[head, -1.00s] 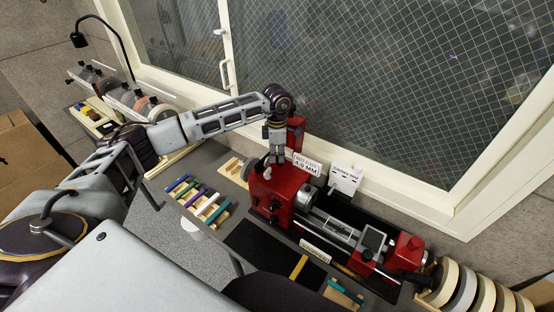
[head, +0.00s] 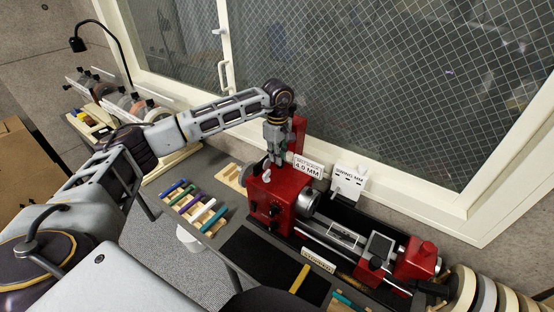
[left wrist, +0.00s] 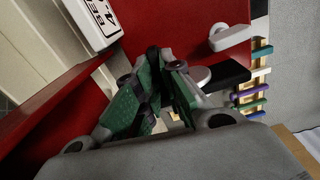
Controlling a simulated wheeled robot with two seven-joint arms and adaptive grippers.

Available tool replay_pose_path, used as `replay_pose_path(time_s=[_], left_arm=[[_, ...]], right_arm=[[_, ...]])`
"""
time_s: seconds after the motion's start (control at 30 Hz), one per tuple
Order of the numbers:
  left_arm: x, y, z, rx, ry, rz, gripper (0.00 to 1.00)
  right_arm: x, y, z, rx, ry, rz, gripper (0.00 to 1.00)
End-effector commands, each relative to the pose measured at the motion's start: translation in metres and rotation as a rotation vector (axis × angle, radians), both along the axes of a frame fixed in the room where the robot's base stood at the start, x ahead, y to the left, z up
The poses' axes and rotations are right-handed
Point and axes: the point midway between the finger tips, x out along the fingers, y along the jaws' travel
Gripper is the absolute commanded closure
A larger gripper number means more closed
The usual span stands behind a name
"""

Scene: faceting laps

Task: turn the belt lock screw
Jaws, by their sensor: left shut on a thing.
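The small red lathe (head: 278,190) stands on the bench below the window. My left gripper (head: 276,160) points down at the top of its headstock, beside an upright red part (head: 299,132). In the left wrist view, the green-padded fingers of my left gripper (left wrist: 163,62) are closed together over the red housing (left wrist: 130,42). They hide what they grip, which fits the belt lock screw at this spot; its head is not clearly visible. A pale lever knob (left wrist: 230,37) sits near the fingers, apart from them. My right gripper is not in view.
A 4.0 MM sign (head: 307,166) and a white SWING MM holder (head: 348,182) stand behind the lathe. A rack of coloured tools (head: 196,205) lies left of it. A dark mat (head: 258,252) lies in front. Pale wheels (head: 466,288) stand at the right.

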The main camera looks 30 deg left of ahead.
Motion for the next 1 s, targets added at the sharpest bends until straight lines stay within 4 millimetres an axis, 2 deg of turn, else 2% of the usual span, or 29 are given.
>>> replay_pose_path(time_s=[0.13, 0.43, 0.8, 0.83, 0.97, 1.0], left_arm=[[0.002, 0.000, 0.000, -0.001, -0.003, -0.069, 1.00], [0.002, -0.001, 0.001, -0.001, -0.003, -0.133, 1.00], [0.002, -0.001, 0.002, -0.001, -0.003, -0.135, 1.00], [0.002, -0.001, 0.002, -0.001, -0.003, -0.135, 0.86], [0.002, 0.000, 0.001, -0.001, -0.003, -0.135, 0.70], [0.002, 0.000, 0.001, 0.000, -0.002, -0.135, 0.69]], right_arm=[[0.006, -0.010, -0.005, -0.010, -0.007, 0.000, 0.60], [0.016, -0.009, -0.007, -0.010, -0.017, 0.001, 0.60], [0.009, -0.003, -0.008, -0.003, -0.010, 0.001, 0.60], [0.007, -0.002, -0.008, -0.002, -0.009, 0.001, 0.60], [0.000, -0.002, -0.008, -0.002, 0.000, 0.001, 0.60], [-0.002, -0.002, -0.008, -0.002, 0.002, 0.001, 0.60]])
